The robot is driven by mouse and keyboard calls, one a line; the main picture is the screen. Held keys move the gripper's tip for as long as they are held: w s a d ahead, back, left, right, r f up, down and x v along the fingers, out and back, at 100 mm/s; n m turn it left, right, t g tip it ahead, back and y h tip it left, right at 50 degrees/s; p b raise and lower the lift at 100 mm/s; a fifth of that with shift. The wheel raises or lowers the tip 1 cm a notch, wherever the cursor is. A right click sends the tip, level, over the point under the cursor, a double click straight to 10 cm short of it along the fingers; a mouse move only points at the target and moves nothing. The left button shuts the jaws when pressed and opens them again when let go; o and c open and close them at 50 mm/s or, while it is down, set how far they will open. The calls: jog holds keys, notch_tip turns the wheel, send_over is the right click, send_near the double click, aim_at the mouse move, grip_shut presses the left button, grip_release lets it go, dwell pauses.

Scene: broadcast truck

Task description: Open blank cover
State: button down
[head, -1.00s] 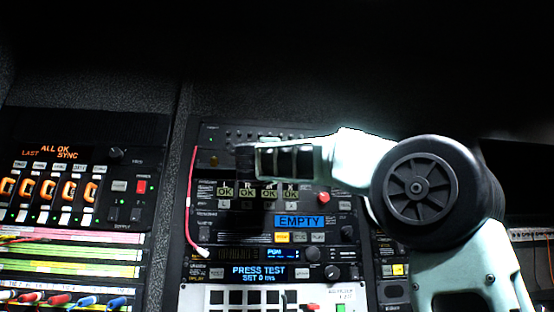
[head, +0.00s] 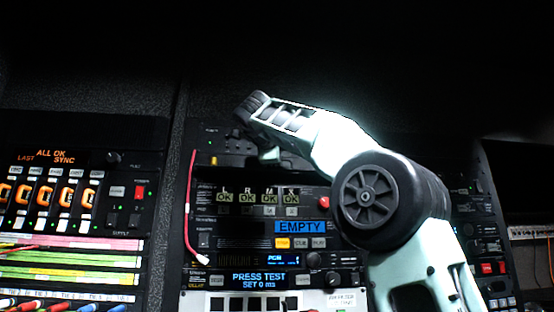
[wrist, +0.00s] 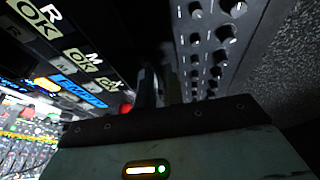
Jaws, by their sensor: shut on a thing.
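My gripper (head: 252,118) is at the upper part of the middle rack, in front of its top row of controls, with the arm coming in from the right. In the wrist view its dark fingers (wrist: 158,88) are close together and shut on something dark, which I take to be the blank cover. The cover's outline is lost in shadow and behind the fingers, so I cannot tell its angle.
A knob panel (wrist: 210,45) is close to the fingers. A white-ended red cable (head: 190,215) hangs at the left.

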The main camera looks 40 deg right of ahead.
jog(key=shift+w+d+r+g+y, duration=0.15)
jog(key=shift+r+g+y, duration=0.25)
jog(key=shift+y, duration=0.2)
dwell(0.3)
jog(key=c, duration=1.8)
grip_release()
jog(key=shift+f, duration=0.1)
jog(key=v, duration=1.7)
